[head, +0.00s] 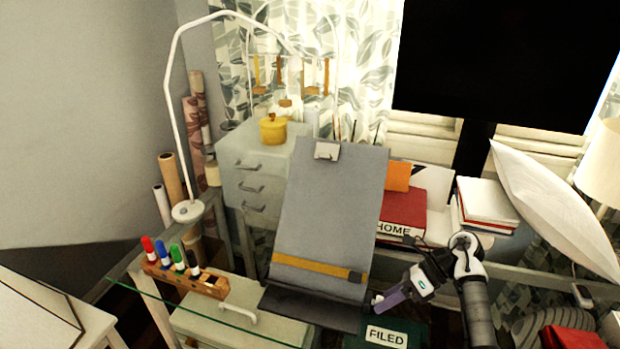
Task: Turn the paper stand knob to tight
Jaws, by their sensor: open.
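The paper stand (330,215) is a grey tilted board with a pale clip (327,150) at its top edge. A yellow strip (315,267) crosses its lower part, with a dark end piece (356,277) at the right. I cannot tell whether that end piece is the knob, and no other knob is clear. My gripper (379,302) is just right of the stand's lower right corner, with its purple-grey finger pointing left. It is open, and I see nothing held in it. The gap between its fingers is hard to see from here.
A dark green box marked FILED (386,336) lies below my gripper. Red and white books (402,212) are behind it.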

